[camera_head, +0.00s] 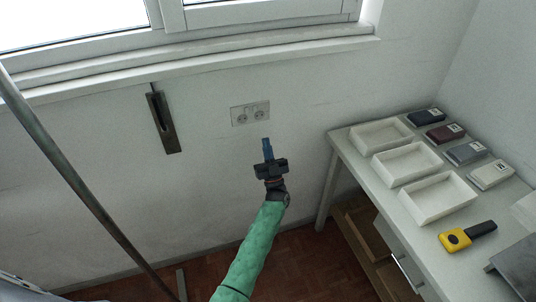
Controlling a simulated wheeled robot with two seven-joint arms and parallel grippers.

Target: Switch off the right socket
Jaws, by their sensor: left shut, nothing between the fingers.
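A pale double socket plate (250,113) is on the wall below the window. Its right socket (259,115) sits beside the left socket (242,117); any switch on the plate is too small to make out. My left gripper (267,143) has blue fingers, which are shut and empty. It points up at the wall, with its tips just below the right socket in the picture. I cannot tell how far the tips are from the wall. My right gripper is not in view.
A dark slotted bar (163,122) hangs on the wall left of the sockets. A table (347,140) on the right holds white trays (440,217), several small boxes (469,152) and a yellow-black device (456,239). A slanted metal pole (75,180) crosses the left side.

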